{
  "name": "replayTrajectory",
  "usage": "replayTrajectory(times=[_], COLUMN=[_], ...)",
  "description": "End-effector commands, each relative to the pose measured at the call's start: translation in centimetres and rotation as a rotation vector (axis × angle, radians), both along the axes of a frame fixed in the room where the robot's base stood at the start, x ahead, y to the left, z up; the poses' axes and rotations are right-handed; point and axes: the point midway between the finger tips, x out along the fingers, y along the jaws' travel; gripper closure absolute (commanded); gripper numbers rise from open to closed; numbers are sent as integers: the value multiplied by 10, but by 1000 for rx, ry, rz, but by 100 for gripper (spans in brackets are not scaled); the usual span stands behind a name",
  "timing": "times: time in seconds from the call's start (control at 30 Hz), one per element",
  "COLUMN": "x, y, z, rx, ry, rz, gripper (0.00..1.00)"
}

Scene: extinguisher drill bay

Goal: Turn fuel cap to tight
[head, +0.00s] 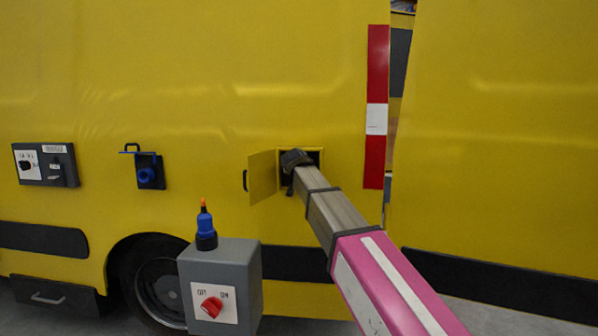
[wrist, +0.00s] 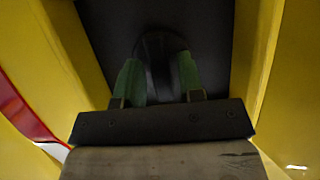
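The black fuel cap (wrist: 160,48) sits in a dark recess in the wrist view. My gripper (wrist: 158,75) reaches in from below in that view. Its two green fingers stand on either side of the cap's dark middle part. It is too dark to tell whether they press on it. The cap's marking and how far it is turned cannot be seen. In the head view my gripper (head: 296,160) is at the open fuel hatch in the yellow vehicle side, and my arm hides most of the recess and the cap.
The yellow hatch door (head: 262,177) stands open to the left of the recess. A grey box (head: 222,262) with a red knob (head: 211,306) and a blue bottle-like piece (head: 205,224) stands left of my arm. A blue fitting (head: 147,176) and a switch panel (head: 44,164) are farther left.

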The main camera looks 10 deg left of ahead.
Motion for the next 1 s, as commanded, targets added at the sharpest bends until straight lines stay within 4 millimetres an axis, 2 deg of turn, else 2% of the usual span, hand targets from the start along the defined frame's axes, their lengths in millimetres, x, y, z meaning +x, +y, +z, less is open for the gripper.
replayTrajectory(times=[0.3, 0.43, 0.8, 1.0], x=[0, -9, -70, -93], y=[0, -1, -5, -6], z=[1, 4, 29, 39], rx=[-3, -4, -2, -2], ry=[-3, -3, -4, -3], rz=[1, 1, 2, 2], gripper=[55, 55, 55, 55])
